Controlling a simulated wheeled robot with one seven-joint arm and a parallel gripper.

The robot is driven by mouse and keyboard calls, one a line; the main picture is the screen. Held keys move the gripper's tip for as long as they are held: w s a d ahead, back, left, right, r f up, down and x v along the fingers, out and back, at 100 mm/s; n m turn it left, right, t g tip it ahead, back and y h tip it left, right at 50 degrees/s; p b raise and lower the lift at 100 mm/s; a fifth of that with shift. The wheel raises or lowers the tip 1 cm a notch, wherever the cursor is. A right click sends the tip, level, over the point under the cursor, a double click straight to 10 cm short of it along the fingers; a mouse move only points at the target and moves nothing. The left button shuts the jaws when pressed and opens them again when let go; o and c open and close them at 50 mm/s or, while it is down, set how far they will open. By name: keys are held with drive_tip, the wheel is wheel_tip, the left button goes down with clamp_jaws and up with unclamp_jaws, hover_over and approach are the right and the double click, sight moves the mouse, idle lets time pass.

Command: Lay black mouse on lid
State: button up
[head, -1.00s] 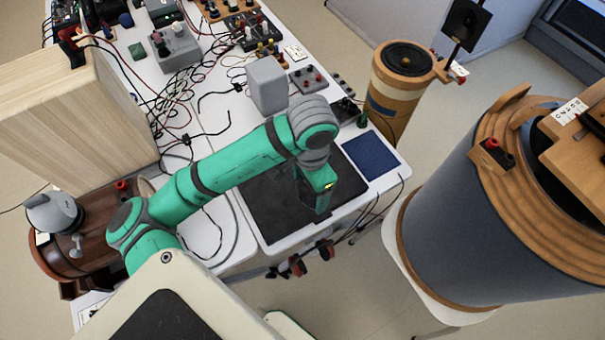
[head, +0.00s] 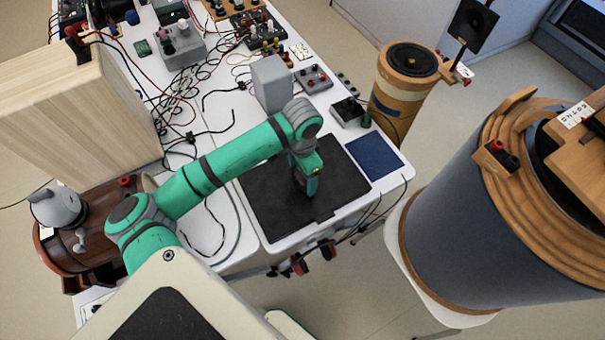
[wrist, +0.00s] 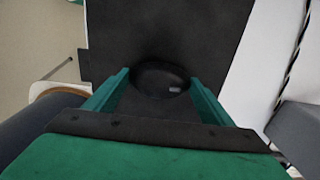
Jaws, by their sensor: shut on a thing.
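The black mouse (wrist: 160,82) shows in the wrist view between the two green fingers of my gripper (wrist: 160,90), which is shut on it. In the head view my gripper (head: 306,190) points down over the black lid (head: 265,205), a dark flat panel on the white table, and the mouse is hidden or too dark to pick out. The lid also fills the middle of the wrist view (wrist: 165,30) behind the mouse. I cannot tell whether the mouse touches the lid.
A blue square pad (head: 374,156) lies right of the lid. A grey box (head: 271,83) and a small black box (head: 347,111) stand behind it. Cables (head: 180,105) cover the table's left part. A large grey cylinder (head: 465,215) stands at the right beyond the table edge.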

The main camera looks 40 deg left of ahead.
drive_tip(key=shift+w+d+f, duration=0.15)
drive_tip(key=shift+f, duration=0.05)
drive_tip(key=shift+f, duration=0.15)
drive_tip(key=o, duration=1)
drive_tip(key=shift+o, duration=0.2)
wheel_tip(320, 180, up, 12)
drive_tip(key=shift+r, duration=0.2)
